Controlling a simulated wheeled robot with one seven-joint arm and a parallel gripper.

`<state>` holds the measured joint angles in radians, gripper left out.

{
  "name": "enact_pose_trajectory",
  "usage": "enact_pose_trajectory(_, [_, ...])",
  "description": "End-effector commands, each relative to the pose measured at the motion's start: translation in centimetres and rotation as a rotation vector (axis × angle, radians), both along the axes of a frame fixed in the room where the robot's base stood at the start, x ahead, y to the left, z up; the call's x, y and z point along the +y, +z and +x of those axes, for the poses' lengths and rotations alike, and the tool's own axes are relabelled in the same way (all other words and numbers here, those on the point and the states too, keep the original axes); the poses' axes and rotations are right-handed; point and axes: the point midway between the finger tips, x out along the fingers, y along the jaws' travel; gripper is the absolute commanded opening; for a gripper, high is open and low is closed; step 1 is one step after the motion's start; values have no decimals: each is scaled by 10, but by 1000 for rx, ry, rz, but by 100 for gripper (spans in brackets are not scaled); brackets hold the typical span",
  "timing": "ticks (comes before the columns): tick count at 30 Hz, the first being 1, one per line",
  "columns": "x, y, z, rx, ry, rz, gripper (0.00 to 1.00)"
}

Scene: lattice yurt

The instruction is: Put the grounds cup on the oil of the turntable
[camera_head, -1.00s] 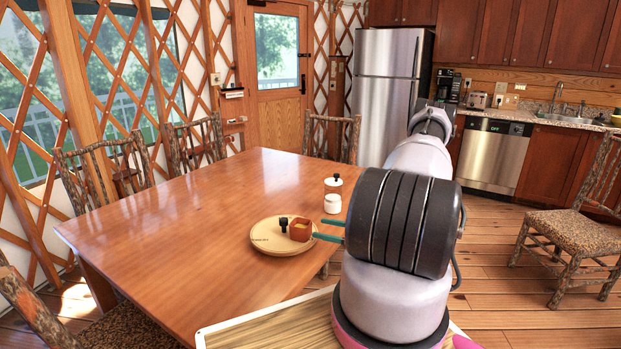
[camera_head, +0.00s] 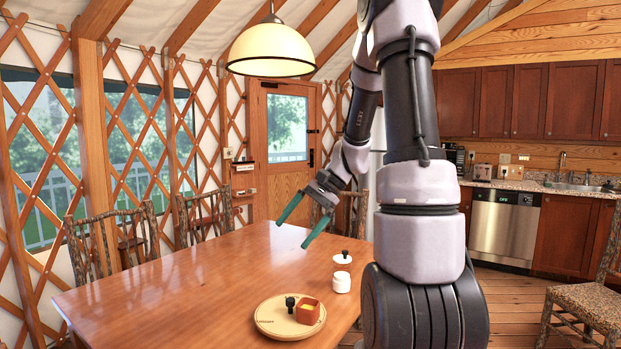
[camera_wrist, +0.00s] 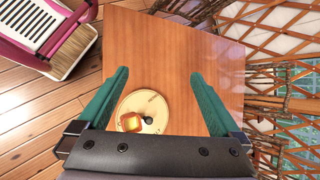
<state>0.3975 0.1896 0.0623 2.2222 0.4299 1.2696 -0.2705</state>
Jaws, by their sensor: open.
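The turntable (camera_head: 268,325) is a round pale wooden board with small lettering near its rim, lying on the table; it also shows in the wrist view (camera_wrist: 165,112). On it stands a small square orange-brown cup (camera_head: 308,312) with yellowish contents, beside a small black piece (camera_head: 290,304). Both show in the wrist view. I cannot tell which piece is the grounds cup or the oil. My gripper (camera_head: 291,236) is open and empty, pointing down above the table, apart from the turntable. Its green fingers also show in the wrist view (camera_wrist: 159,73).
A white jar (camera_head: 342,284) stands behind the turntable, with a white piece with a black knob (camera_head: 343,260) behind it. The rest of the wooden table (camera_head: 190,290) is clear. Rustic chairs (camera_head: 115,243) stand around it. A lamp (camera_head: 270,52) hangs above.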

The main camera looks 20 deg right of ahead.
Motion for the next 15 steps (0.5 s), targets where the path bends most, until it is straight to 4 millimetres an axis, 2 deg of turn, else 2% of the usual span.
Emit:
enact_pose_trajectory(1, [8, 19, -12, -53, 43, -66, 100])
enact_pose_trajectory(3, [15, 37, -28, -115, 90, -150, 100])
enact_pose_trajectory(9, [28, 86, -75, -320, 199, -373, 100])
enact_pose_trajectory(15, [32, 125, -119, -548, 268, -556, 100])
